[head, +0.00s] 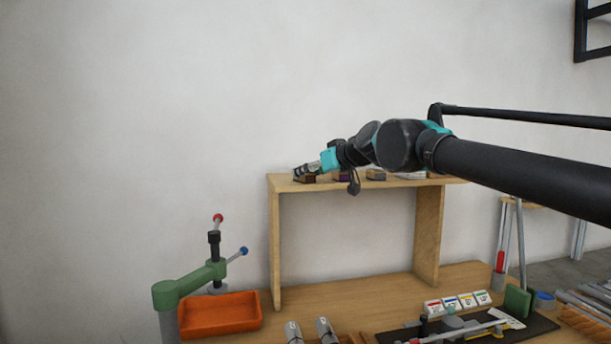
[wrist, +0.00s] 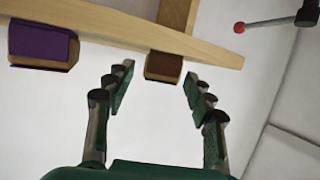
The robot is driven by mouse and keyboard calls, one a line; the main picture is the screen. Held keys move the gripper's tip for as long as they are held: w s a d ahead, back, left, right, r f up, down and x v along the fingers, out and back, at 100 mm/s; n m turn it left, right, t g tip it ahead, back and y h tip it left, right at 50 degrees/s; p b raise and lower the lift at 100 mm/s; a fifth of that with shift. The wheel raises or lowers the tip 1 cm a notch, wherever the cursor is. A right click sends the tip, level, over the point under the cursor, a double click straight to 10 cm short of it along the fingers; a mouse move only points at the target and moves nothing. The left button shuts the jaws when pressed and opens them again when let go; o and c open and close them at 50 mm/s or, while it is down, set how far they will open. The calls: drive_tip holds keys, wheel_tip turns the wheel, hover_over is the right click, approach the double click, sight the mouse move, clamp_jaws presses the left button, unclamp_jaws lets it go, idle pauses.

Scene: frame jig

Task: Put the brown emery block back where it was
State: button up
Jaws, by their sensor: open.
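The brown emery block (head: 303,179) sits on top of the wooden shelf, at its left end. In the wrist view the brown block (wrist: 163,67) rests against the shelf board, apart from the purple block. My gripper (head: 305,169) is at the left end of the shelf, just over the brown block. In the wrist view my gripper (wrist: 157,78) is open, with one green-padded finger to each side of the brown block. White gaps show between the pads and the block. The head view partly hides the block behind the gripper.
The wooden shelf (head: 346,185) stands on the bench. A purple block (wrist: 40,45) and a dark block (head: 376,175) sit along its top. Below left are a green clamp stand (head: 190,284) with levers and an orange tray (head: 222,314).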

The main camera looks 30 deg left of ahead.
drive_tip(key=v, duration=0.9)
drive_tip(key=shift+d, duration=0.15)
drive_tip(key=shift+s, duration=0.15)
idle(0.9)
